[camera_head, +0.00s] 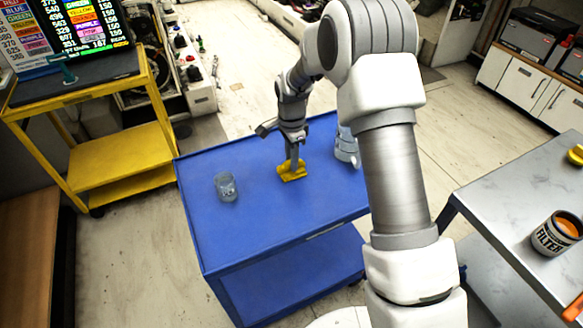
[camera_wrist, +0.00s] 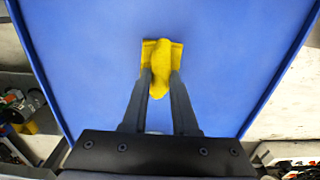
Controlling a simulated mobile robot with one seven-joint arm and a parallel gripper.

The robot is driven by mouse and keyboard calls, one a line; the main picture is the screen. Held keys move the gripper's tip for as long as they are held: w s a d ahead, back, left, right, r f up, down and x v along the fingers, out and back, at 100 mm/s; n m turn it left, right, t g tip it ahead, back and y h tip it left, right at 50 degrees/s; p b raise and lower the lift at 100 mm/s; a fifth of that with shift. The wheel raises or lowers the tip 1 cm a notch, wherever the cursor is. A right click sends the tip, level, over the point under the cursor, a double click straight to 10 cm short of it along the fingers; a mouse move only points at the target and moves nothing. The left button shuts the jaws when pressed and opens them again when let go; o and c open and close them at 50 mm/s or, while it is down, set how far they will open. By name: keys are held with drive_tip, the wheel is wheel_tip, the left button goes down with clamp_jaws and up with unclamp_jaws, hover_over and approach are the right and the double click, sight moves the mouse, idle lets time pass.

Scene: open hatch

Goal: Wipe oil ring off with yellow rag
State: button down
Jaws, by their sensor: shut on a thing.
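The yellow rag (camera_head: 292,171) is on the blue cart top (camera_head: 262,230), a little right of the middle. My gripper (camera_head: 295,160) is over it, pointing down, with its fingers shut on the rag. In the wrist view the rag (camera_wrist: 160,62) is bunched between and ahead of the two dark fingertips (camera_wrist: 160,80), with folds spreading to both sides. It appears to touch the cart top. No oil ring shows on the visible blue surface; whether one lies under the rag or gripper is hidden.
A clear glass (camera_head: 226,187) stands left of the rag on the cart. A pale bluish jug (camera_head: 346,147) stands to the right, partly behind my arm. A metal table (camera_head: 510,215) with a filter can (camera_head: 556,233) is at right. The cart's front area is clear.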

drive_tip(key=shift+r+p, duration=1.6)
drive_tip(key=shift+r, duration=1.25)
drive_tip(key=shift+s+d+n, duration=0.4)
drive_tip(key=shift+d+n, duration=0.1)
drive_tip(key=shift+d, duration=0.05)
drive_tip(key=s+d+n, duration=1)
drive_tip(key=n, duration=0.2)
drive_tip(key=shift+s+r+p, duration=0.15)
drive_tip(key=shift+s+p, duration=0.15)
drive_tip(key=shift+d, duration=0.2)
